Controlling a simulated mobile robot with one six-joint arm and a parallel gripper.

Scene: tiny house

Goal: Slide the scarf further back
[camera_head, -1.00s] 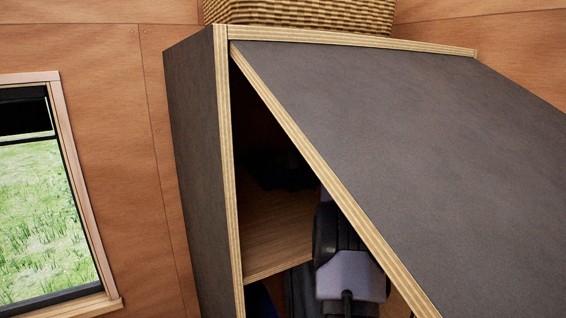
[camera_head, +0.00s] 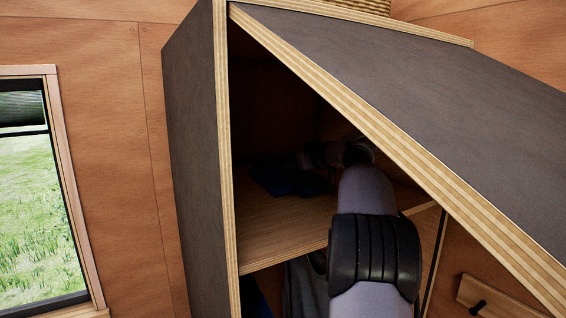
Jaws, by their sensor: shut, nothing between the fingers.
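A dark blue folded cloth, which looks like the scarf (camera_head: 275,178), lies on the upper shelf (camera_head: 275,232) inside the dim wardrobe, toward the back left. My gripper (camera_head: 308,158) is inside the compartment at the right end of the cloth, shut with nothing in it. The shade there hides whether its fingertips touch the cloth. My arm crosses the right part of the shelf and covers what lies behind it.
The grey wardrobe door (camera_head: 450,85) is swung open and slants across the right, close to my arm. The left side panel (camera_head: 195,140) bounds the opening. Dark clothing (camera_head: 300,285) shows below the shelf. Bare shelf lies in front of the cloth.

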